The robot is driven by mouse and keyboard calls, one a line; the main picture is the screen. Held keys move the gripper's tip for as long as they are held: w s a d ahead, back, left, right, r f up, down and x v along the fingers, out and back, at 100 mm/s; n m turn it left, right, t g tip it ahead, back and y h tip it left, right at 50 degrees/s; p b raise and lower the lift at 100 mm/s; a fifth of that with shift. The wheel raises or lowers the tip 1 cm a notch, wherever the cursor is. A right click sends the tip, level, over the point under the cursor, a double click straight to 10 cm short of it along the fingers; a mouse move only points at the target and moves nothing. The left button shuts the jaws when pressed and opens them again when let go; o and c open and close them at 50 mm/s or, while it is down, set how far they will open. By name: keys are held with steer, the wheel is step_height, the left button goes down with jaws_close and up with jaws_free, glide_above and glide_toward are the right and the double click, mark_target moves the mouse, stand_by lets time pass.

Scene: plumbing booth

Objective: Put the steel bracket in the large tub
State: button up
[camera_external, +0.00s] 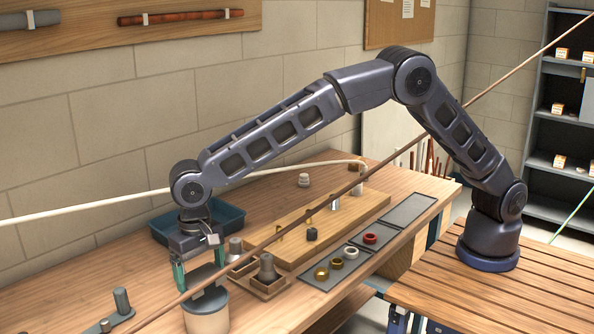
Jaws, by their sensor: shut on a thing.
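My gripper (200,274) points down at the left of the bench, with its teal fingers over a cream tub (206,319) with a dark grey top. The gripper is shut on a grey piece between the fingers, which appears to be the steel bracket (203,273). Its shape is hard to make out at this size. The piece is above or at the tub's top; I cannot tell whether it touches. A blue tray (233,217) stands behind the gripper, partly hidden by my wrist.
A wooden board (352,211) with small fittings lies right of the gripper. A small wooden box (268,290) holding grey parts is close beside it. Dark mats (322,281) carry several rings.

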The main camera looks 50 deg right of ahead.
mark_target(205, 270)
steer(key=shift+f, duration=1.35)
steer(key=shift+f, duration=0.15)
steer(key=o, duration=0.8)
step_height(205, 270, up, 12)
steer(key=shift+r, duration=0.15)
